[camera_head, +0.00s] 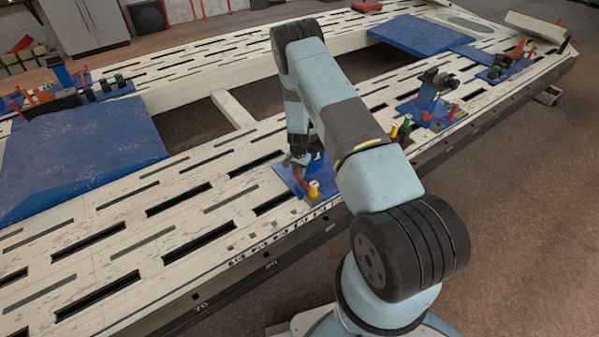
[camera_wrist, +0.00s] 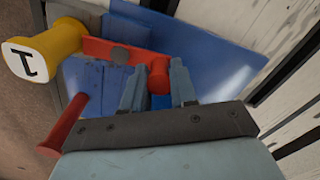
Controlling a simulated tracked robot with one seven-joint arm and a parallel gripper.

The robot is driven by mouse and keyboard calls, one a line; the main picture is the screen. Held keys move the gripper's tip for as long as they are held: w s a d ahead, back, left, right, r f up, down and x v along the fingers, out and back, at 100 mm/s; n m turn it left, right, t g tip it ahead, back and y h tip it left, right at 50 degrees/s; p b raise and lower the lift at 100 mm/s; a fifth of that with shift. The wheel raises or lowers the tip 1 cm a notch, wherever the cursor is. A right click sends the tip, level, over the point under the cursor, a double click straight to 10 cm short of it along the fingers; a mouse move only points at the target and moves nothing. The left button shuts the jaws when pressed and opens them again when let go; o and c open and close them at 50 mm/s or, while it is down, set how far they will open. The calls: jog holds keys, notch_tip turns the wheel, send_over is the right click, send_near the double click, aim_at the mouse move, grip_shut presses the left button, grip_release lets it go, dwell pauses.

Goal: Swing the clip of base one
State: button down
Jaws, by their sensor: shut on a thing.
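Base one is a blue plate (camera_head: 287,174) on the slotted bench near its front edge; it also shows in the wrist view (camera_wrist: 215,50). A yellow cylinder (camera_wrist: 45,52) with a white end marked "1" stands on it, also seen in the head view (camera_head: 314,189). The clip is a red bar (camera_wrist: 112,52) running from beside the yellow cylinder to a red knob (camera_wrist: 158,78). My gripper (camera_wrist: 159,82) is shut on the clip's knob, one finger each side. In the head view my gripper (camera_head: 299,160) is low over the base, partly hidden by my arm.
A red peg (camera_wrist: 65,122) sticks out beside my gripper. Farther along the bench stand other blue bases (camera_head: 432,112) with red, yellow and green parts. Big blue panels (camera_head: 75,150) lie on the bench at left and at back (camera_head: 415,35). Dark slots and openings cut the bench top.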

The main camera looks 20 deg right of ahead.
jog(key=c, duration=0.9)
grip_release()
jog(key=shift+a, duration=0.1)
jog(key=shift+r, duration=0.1)
notch_tip(320, 180, up, 13)
jog(key=shift+r, duration=0.2)
